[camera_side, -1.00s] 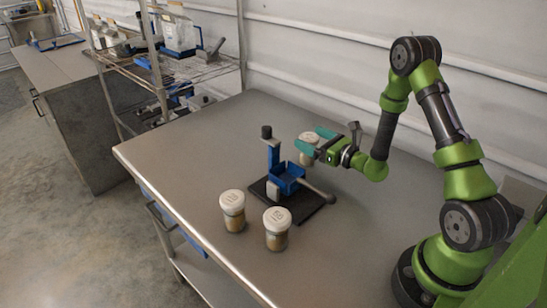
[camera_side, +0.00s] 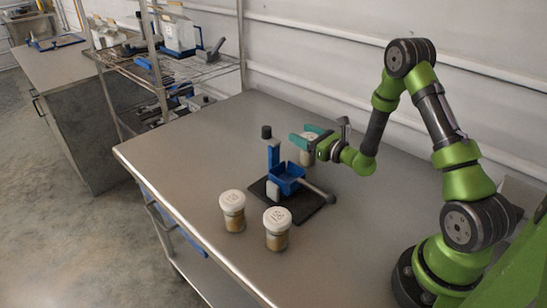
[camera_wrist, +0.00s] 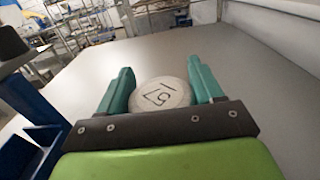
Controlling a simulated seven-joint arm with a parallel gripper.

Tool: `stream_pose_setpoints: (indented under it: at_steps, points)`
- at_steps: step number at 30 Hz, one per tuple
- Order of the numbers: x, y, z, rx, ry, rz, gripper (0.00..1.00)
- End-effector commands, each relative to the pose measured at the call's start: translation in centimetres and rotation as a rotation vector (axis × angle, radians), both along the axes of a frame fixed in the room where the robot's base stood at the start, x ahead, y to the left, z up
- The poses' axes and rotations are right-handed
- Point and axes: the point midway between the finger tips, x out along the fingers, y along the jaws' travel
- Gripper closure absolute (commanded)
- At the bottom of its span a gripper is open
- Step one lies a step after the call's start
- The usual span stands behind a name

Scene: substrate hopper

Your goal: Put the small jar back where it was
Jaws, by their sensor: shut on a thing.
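A small jar with a white lid (camera_side: 305,158) stands on the table behind the blue hopper, partly hidden by my fingers. Whether the jar's base touches the table is hard to tell. The blue hopper (camera_side: 285,177) stands on a dark base plate (camera_side: 306,208).
Two similar white-lidded jars, one at left (camera_side: 233,211) and one at right (camera_side: 276,229), stand upright in front of the hopper. A wire shelf (camera_side: 185,70) with tools stands beyond the table's far end. The table's (camera_side: 185,150) left part is clear.

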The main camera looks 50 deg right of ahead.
Motion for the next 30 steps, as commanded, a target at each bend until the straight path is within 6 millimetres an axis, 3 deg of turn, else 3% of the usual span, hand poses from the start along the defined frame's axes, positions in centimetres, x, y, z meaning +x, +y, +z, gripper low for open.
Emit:
stream_pose_setpoints:
  at_steps: [1, 3, 14, 24, 30]
  points:
    - [0.0, 0.0, 0.0, 0.000, 0.000, 0.000, 0.90]
    - [0.0, 0.0, 0.1, 0.000, -0.001, 0.000, 0.99]
    - [0.0, 0.0, 1.3, -0.003, -0.004, -0.001, 1.00]
    - [0.0, 0.0, 7.4, -0.003, -0.006, 0.000, 1.00]
    - [0.0, 0.0, 10.1, -0.003, -0.005, 0.001, 1.00]
